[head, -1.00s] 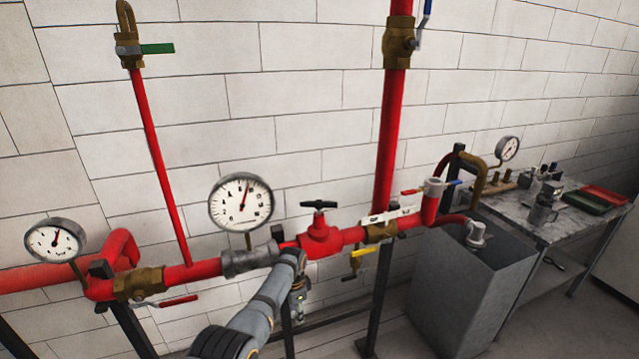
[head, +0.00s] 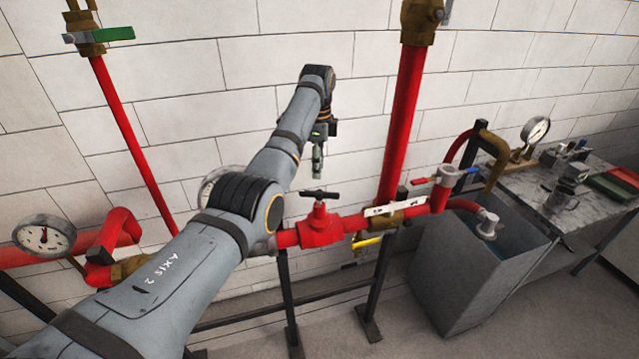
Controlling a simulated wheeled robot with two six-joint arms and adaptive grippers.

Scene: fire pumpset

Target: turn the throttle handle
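The black T-shaped handle (head: 319,194) sits on top of the red throttle valve (head: 320,228) in the horizontal red pipe, in the middle of the head view. My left arm reaches in from the lower left, rises above the pipe and bends down at the wrist. My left gripper (head: 317,174) points down just above the handle in the picture. A small gap seems to show between its tips and the handle. The gripper is small and seen edge-on, so its opening is unclear. My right gripper is not in view.
My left arm partly hides a pressure gauge (head: 214,184) and the pipe left of the valve. A yellow lever (head: 367,242) and a red lever (head: 420,181) are near the valve. A grey tank (head: 470,270) stands right, beside a cluttered bench (head: 520,188).

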